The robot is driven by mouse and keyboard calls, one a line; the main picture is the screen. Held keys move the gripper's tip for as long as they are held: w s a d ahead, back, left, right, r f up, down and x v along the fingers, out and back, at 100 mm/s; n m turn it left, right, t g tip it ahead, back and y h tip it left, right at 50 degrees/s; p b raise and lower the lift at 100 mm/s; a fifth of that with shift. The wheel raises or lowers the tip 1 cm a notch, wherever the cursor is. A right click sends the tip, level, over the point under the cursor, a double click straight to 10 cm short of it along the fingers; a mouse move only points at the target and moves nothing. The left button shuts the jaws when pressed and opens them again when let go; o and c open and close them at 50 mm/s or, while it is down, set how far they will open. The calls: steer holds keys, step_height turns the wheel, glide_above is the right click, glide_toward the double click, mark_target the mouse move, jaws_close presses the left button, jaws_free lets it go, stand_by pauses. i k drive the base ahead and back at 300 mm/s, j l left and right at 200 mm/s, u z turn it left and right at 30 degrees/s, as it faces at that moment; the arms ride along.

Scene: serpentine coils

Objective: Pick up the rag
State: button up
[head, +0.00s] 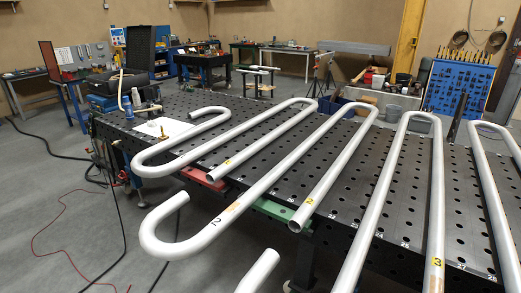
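No rag shows clearly. A flat white sheet (175,129) lies at the left end of the black perforated table (235,152), partly behind a bent pipe; I cannot tell whether it is cloth or paper. A small object, too small to make out, sits on it. My gripper is not in view.
Several grey bent pipes (283,163) lie across the table, some ends overhanging its front edge. A black case (139,48) stands behind. Cables (122,215) cross the floor at left.

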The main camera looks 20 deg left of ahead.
mark_target(151, 124)
steer(key=u, duration=1)
steer(key=i+j+u, duration=0.15)
steer(key=j, duration=0.2)
steer(key=i+j+u, duration=0.15)
steer(key=i+j, duration=0.15)
steer(key=i+j+u, duration=0.2)
steer(key=i, duration=0.25)
steer(key=i+j+u, duration=0.15)
steer(key=i+j, duration=0.2)
steer(key=i+j+u, duration=0.2)
steer(key=i, duration=0.35)
steer(key=i+u, duration=0.2)
steer(key=i, duration=0.3)
steer(key=i+z, duration=0.15)
steer(key=i, duration=0.55)
steer(key=i+z, duration=0.1)
steer(key=i, duration=0.6)
steer(key=i+j+z, duration=0.15)
steer(key=i, duration=0.55)
steer(key=i+l+z, duration=0.2)
steer(key=i, duration=0.4)
steer(key=i+l+z, duration=0.2)
steer(key=i, duration=0.45)
steer(key=i+l+z, duration=0.2)
steer(key=i, duration=0.4)
